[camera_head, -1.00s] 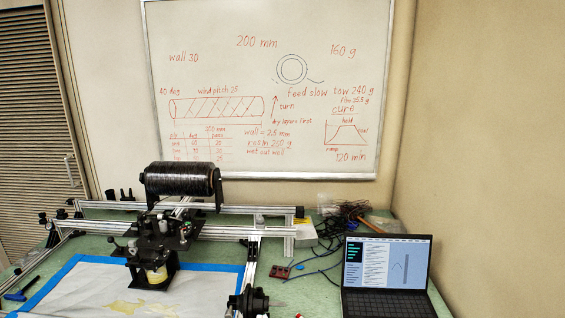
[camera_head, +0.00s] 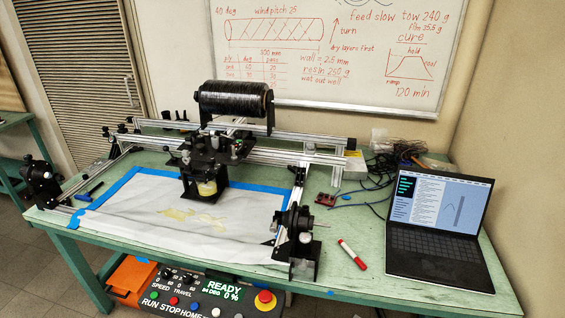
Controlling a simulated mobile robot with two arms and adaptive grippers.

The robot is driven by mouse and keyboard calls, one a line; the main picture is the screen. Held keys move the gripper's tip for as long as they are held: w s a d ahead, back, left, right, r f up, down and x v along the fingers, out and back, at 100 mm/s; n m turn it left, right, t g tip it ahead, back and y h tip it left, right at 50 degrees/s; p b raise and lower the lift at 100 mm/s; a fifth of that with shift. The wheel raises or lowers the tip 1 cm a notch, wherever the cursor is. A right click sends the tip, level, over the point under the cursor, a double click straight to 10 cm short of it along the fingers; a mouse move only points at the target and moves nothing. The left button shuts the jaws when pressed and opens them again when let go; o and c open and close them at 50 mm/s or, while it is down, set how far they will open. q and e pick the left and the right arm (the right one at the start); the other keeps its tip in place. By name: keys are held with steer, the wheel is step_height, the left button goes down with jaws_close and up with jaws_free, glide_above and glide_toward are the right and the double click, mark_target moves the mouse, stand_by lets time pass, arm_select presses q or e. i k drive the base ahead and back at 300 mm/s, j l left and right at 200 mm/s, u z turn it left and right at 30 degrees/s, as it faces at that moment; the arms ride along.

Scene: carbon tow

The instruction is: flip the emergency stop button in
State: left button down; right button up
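The emergency stop button (camera_head: 265,298) is a red mushroom knob on a yellow base in the head view. It sits at the right end of a dark control panel (camera_head: 190,290) below the front edge of the table. The panel has knobs, several small coloured buttons and a lit display reading READY. Whether the red knob is pressed in or raised I cannot tell. Neither of my grippers is in view.
A green table (camera_head: 130,243) carries a winding machine with a black spool (camera_head: 236,100), a white sheet edged in blue tape, a red marker (camera_head: 352,254) and an open laptop (camera_head: 437,230). An orange box (camera_head: 134,280) is left of the panel.

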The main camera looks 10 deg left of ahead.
mark_target(265, 295)
steer(key=k+u, duration=0.2)
steer(key=u, duration=0.75)
steer(key=k+j, duration=0.1)
steer(key=j, duration=0.85)
steer(key=k+j, duration=0.15)
steer(key=j, duration=0.3)
